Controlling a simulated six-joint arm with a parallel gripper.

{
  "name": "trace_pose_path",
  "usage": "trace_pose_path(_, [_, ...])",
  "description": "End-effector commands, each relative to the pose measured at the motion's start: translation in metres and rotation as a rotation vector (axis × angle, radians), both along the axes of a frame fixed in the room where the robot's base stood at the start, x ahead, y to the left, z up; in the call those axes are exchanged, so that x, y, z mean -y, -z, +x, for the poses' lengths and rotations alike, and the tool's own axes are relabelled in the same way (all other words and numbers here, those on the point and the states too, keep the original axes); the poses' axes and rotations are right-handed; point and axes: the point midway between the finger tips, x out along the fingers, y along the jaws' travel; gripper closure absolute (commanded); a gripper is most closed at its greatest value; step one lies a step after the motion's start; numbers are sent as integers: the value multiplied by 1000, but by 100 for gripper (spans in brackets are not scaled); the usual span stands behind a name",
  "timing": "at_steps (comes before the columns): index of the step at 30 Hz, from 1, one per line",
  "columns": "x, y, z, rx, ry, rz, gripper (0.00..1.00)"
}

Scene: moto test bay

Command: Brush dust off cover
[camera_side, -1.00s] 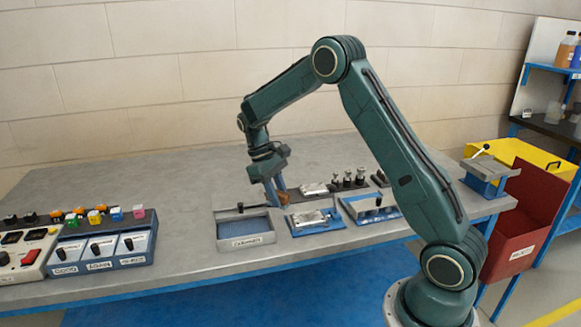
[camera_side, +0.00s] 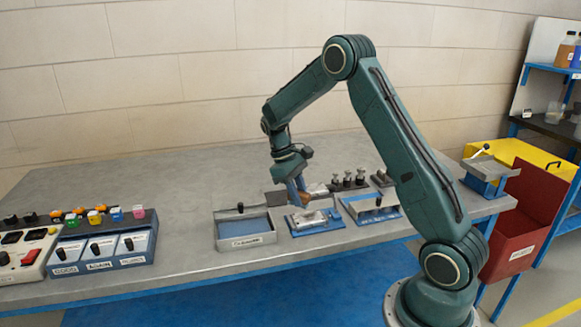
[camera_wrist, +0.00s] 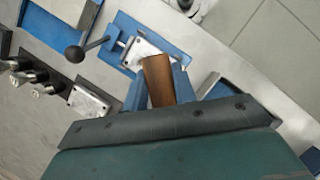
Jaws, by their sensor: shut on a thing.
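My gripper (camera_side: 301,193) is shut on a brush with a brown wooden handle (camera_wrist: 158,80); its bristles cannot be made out. The brush is just behind and above a blue fixture (camera_side: 293,228) in the side view. A silver metal cover (camera_side: 316,222) lies in this fixture. In the wrist view the cover (camera_wrist: 141,49) shows beyond the brush, partly hidden by it. I cannot tell whether the brush touches the cover. Dust on the cover is too small to tell.
A grey tray with a blue floor and a label (camera_side: 243,243) stands left of the fixture. A second blue fixture (camera_side: 371,210) stands to the right. Several dark-topped metal posts (camera_side: 348,179) stand behind. A lever with a black ball knob (camera_wrist: 74,52) sticks out from the fixture.

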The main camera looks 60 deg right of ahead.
Motion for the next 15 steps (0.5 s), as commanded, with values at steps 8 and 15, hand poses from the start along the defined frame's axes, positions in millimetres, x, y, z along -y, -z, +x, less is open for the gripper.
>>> trace_pose_path(8, [0,26,0,-1,0,1,91])
trace_pose_path(15, [2,53,-3,-3,3,1,94])
